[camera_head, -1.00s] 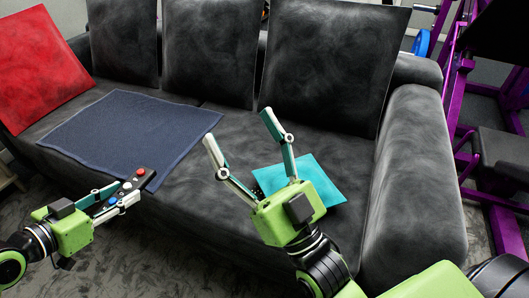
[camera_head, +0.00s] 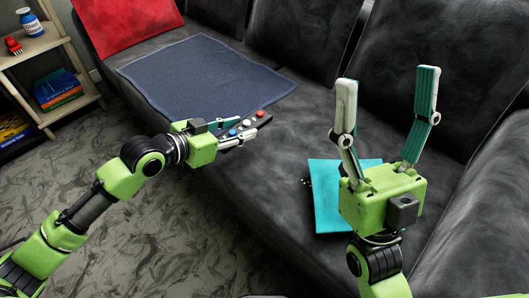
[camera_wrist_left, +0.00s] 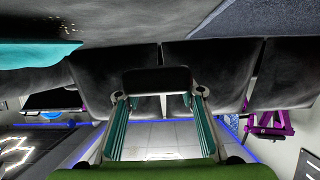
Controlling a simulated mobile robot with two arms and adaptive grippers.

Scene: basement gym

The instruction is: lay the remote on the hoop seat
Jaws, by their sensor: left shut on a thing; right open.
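The remote (camera_head: 256,121) is dark, with red, blue and white buttons. My left gripper (camera_head: 247,128) is shut on it, above the front of the sofa seat, near the corner of a dark blue cloth. In the left wrist view a dark block (camera_wrist_left: 157,80) between the fingers looks like the remote. My right gripper (camera_head: 388,78) is open and empty over the sofa, fingers pointing up in the picture. I cannot make out a hoop seat in any view.
The black sofa (camera_head: 290,180) holds the blue cloth (camera_head: 200,75), a turquoise flat piece (camera_head: 325,220) partly behind my right gripper, and a red cushion (camera_head: 120,25). A wooden shelf (camera_head: 35,45) with books and a bottle stands at the left. Grey carpet (camera_head: 90,165) is clear in front.

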